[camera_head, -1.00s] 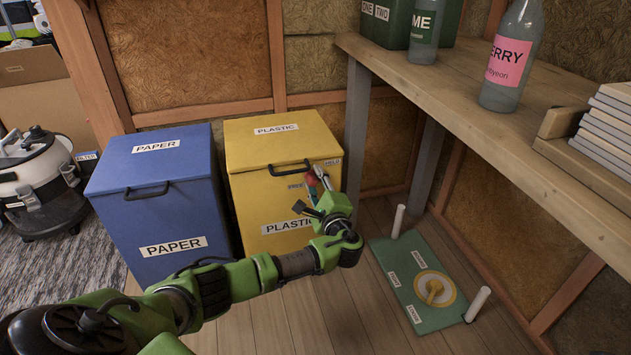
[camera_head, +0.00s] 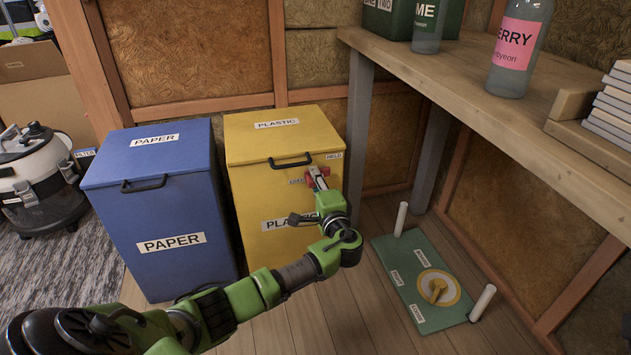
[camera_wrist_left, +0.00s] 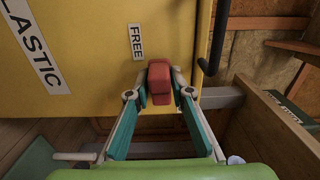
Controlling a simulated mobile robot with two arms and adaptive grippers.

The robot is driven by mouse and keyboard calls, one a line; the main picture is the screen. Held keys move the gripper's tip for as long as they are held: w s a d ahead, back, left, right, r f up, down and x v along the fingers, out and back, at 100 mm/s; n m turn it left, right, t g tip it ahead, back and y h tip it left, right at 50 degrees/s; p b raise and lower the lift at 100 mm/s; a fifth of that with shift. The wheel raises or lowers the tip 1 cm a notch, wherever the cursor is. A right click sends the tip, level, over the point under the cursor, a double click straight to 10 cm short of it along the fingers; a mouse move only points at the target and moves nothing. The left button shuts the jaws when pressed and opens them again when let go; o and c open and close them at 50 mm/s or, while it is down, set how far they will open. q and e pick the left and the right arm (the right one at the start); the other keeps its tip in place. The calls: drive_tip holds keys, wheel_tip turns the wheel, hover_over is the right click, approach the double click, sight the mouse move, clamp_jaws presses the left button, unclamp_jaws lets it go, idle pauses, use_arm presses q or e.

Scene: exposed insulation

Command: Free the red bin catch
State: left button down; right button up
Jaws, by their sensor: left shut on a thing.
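The yellow plastic bin (camera_head: 250,185) stands beside the blue paper bin, its lid down. The red catch (camera_head: 310,173) is on its front near the top right. The catch sits just right of the FREE label (camera_head: 296,181) and left of and below the HELD label (camera_head: 334,156). My left gripper (camera_head: 317,180) is shut on the catch and partly hides it. In the left wrist view the red catch (camera_wrist_left: 159,76) sits between both fingertips, beside the FREE label (camera_wrist_left: 136,42). My right gripper is not in view.
The blue paper bin (camera_head: 155,205) stands left of the yellow bin. A wooden bench (camera_head: 480,95) with bottles overhangs the right side. A green board (camera_head: 400,262) with white posts and a yellow dial lies on the floor. A black handle (camera_head: 291,161) is on the yellow bin's lid.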

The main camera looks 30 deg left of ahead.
use_arm(q)
drive_tip(key=c, duration=1.8)
unclamp_jaws()
drive_tip(key=shift+d+f, duration=0.1)
drive_tip(key=shift+d, duration=0.05)
drive_tip(key=v, duration=1.2)
drive_tip(key=shift+s, duration=0.1)
